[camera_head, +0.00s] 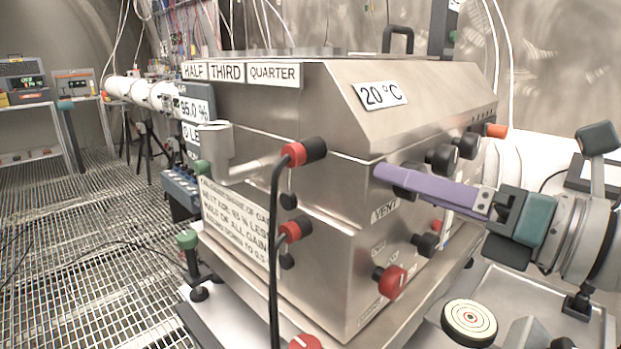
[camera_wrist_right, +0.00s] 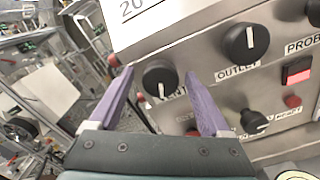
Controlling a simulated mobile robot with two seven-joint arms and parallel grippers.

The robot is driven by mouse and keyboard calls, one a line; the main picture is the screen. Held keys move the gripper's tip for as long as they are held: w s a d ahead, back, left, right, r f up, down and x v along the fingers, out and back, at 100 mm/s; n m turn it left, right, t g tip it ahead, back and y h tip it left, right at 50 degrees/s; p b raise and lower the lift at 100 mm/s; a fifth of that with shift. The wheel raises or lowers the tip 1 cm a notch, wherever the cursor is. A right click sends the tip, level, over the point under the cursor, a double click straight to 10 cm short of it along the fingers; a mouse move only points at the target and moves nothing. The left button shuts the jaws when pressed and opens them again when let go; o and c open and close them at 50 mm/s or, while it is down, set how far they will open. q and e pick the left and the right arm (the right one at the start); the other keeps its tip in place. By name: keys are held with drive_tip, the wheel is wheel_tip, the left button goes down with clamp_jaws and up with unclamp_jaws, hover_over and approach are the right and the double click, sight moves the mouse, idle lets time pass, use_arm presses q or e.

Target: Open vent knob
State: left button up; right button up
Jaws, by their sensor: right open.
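The vent knob (camera_wrist_right: 160,78) is round and black with a pale pointer line, on the steel machine's front panel. In the right wrist view it sits between the two purple fingertips of my right gripper (camera_wrist_right: 160,74), one on each side. The jaws are open, and I cannot tell whether either finger touches the knob. In the head view the vent knob (camera_head: 404,191) is partly hidden behind the purple fingers of my right gripper (camera_head: 384,173), above the VENT label (camera_head: 385,211). My left gripper is not in view.
An outlet knob (camera_wrist_right: 246,42) and a lower black knob (camera_wrist_right: 254,122) are right of the vent knob. A red knob (camera_head: 390,281) sits lower on the panel. Black hoses with red fittings (camera_head: 303,152) run down the machine's left face. A grated floor (camera_head: 90,240) lies open at left.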

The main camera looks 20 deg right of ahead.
drive_tip(key=b+v, duration=0.2)
drive_tip(key=v, duration=0.8)
drive_tip(key=shift+b, duration=0.4)
